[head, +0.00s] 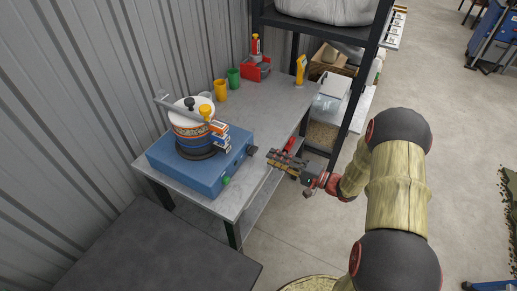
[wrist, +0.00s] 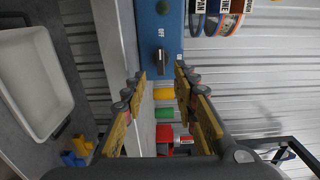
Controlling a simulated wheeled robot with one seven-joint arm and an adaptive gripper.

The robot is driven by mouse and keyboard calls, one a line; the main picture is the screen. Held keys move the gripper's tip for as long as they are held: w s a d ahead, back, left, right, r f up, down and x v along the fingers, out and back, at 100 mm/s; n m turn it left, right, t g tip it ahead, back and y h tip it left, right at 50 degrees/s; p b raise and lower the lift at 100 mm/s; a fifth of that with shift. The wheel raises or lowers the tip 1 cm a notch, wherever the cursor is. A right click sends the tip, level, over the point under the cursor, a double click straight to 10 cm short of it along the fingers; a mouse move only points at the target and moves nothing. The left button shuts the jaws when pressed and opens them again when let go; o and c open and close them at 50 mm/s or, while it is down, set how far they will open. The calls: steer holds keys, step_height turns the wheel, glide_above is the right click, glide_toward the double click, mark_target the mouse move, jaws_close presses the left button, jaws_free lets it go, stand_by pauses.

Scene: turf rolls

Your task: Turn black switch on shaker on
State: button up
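The shaker is a blue box (head: 190,175) on the grey table, with a stack of round sieves (head: 190,122) on top. Its black switch (head: 252,150) is on the front face near the right end. In the wrist view the black switch (wrist: 161,62) sits on the blue panel (wrist: 147,30), beside an "OFF" label. A green button (head: 226,181) is farther along the same face; it also shows at the wrist view's top edge (wrist: 162,7). My gripper (head: 271,158) is open and empty, just in front of the switch. In the wrist view its fingers (wrist: 160,73) lie either side of the switch, apart from it.
Yellow (head: 220,89) and green (head: 234,77) cups and a red holder (head: 256,70) stand behind the shaker on the table (head: 270,105). A black-framed shelf (head: 352,100) stands at the table's right end. The floor in front is open.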

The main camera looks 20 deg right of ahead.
mark_target(252, 150)
steer(key=b+x, duration=0.1)
steer(key=x, duration=0.6)
steer(key=shift+w+a, duration=0.1)
steer(key=shift+a, duration=0.1)
steer(key=shift+c, duration=0.4)
jaws_close()
